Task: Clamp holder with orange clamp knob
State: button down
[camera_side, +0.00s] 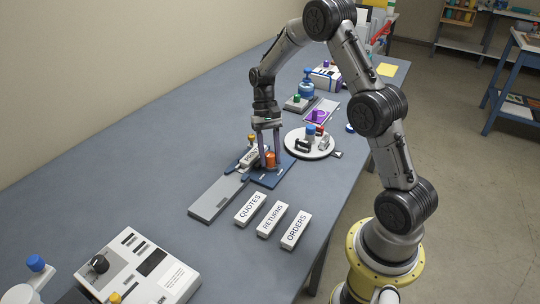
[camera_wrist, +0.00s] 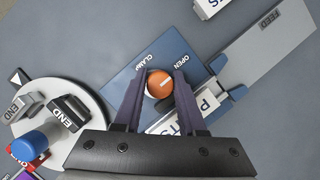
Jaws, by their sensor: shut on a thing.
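The orange clamp knob (camera_side: 271,159) stands on the dark blue clamp holder (camera_side: 268,178). In the wrist view the knob (camera_wrist: 160,84) sits between my two purple fingers, and the blue plate (camera_wrist: 128,95) carries the words CLAMP and OPEN beside it. My gripper (camera_wrist: 162,78) is shut on the knob, fingers pointing down. A white lettered block (camera_wrist: 205,106) lies in the holder beside the knob, partly hidden by a finger; it also shows in the side view (camera_side: 252,156). I cannot tell the knob's exact turn angle.
A grey FEED track (camera_side: 216,198) runs from the holder. White blocks QUOTES (camera_side: 250,209), RETURNS (camera_side: 271,219) and ORDERS (camera_side: 296,230) lie in front. A round white turntable (camera_side: 300,151) with END pieces stands right of the holder. A control box (camera_side: 140,262) is at the front left.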

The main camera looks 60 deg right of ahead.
jog(key=n, duration=0.2)
jog(key=n+g+h, duration=0.1)
jog(key=n, duration=0.1)
jog(key=shift+n+h, duration=0.3)
jog(key=shift+n, duration=0.1)
jog(key=n+h, duration=0.1)
jog(key=n, duration=0.3)
jog(key=shift+n+h, duration=0.3)
jog(key=shift+h, duration=0.1)
jog(key=n+h, duration=0.1)
jog(key=n, duration=0.3)
jog(key=shift+h, duration=0.3)
jog(key=shift+n+t+h, duration=0.5)
jog(key=shift+n+h, duration=0.2)
jog(key=shift+n, duration=1.5)
jog(key=c, duration=0.5)
grip_release()
